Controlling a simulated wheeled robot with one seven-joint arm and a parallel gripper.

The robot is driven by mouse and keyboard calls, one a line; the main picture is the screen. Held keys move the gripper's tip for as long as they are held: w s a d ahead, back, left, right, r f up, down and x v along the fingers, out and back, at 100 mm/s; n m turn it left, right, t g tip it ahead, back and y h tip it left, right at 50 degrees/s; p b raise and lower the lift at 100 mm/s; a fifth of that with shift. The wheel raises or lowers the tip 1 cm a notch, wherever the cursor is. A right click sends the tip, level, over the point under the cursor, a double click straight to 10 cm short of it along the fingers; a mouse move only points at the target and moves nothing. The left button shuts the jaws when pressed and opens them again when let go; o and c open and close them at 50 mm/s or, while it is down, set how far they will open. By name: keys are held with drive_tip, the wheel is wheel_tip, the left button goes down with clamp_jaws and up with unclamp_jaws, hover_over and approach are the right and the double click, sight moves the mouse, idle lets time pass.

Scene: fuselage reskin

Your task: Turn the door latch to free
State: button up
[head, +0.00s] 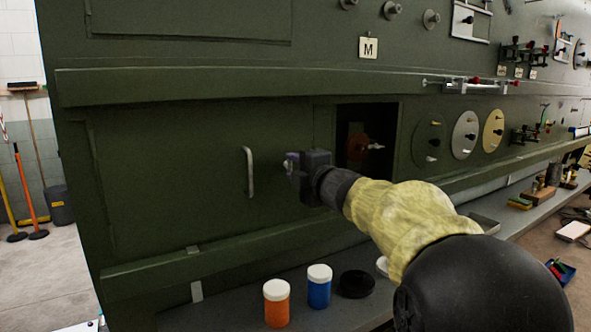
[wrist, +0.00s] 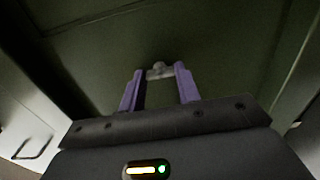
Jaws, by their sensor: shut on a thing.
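The green door panel (head: 170,165) is in the fuselage side, with a pale upright handle (head: 249,171) on it. My gripper (head: 291,165) is at the panel, to the right of the handle. In the wrist view, the two purple fingers of my gripper (wrist: 159,72) are shut on a small grey metal latch (wrist: 158,68), which sits between their tips. In the head view the gripper body hides most of the latch. I cannot tell its exact turn angle.
A dark square opening (head: 365,125) with a reddish fitting lies to the right, behind my arm. An orange jar (head: 276,305), a blue jar (head: 319,288) and a black round dish (head: 356,284) stand on the shelf below. Round discs (head: 465,135) line the wall further right.

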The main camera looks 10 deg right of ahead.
drive_tip(key=o, duration=1)
drive_tip(key=v, duration=1.7)
drive_tip(key=shift+s+d, duration=0.1)
drive_tip(key=shift+s, duration=0.1)
